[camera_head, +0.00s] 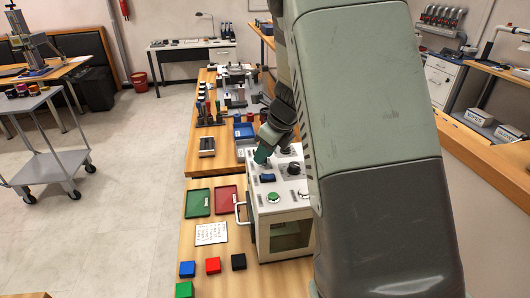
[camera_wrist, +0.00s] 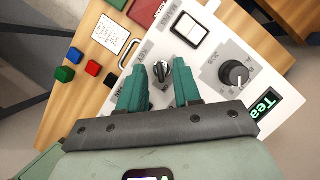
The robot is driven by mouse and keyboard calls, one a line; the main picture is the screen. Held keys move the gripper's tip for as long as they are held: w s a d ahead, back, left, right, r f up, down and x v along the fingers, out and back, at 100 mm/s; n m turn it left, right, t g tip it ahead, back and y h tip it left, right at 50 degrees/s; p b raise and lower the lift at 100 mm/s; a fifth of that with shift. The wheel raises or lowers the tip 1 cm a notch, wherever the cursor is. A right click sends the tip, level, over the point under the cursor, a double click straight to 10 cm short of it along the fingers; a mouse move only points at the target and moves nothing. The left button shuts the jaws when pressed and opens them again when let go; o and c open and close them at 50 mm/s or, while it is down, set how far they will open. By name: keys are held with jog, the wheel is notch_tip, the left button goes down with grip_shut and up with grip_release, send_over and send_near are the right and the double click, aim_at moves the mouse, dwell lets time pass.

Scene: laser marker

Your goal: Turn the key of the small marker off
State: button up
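The small marker (camera_head: 303,212) is a white box with a front window and a control panel on top, standing on the wooden bench. In the wrist view its key (camera_wrist: 163,73) is a dark handle on a round silver switch. My gripper (camera_wrist: 158,66) has two teal fingers, apart, one on each side of the key. Gaps show between fingers and key, so it is open and holds nothing. In the head view my gripper (camera_head: 262,156) is low over the back left of the marker's top; the key is hidden there.
A green button (camera_head: 274,197) is near the front. Green (camera_head: 198,203) and red (camera_head: 226,200) trays, a paper and several coloured blocks lie left of the marker.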

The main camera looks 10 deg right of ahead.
jog(key=shift+f, duration=0.15)
jog(key=shift+c, duration=0.3)
grip_shut()
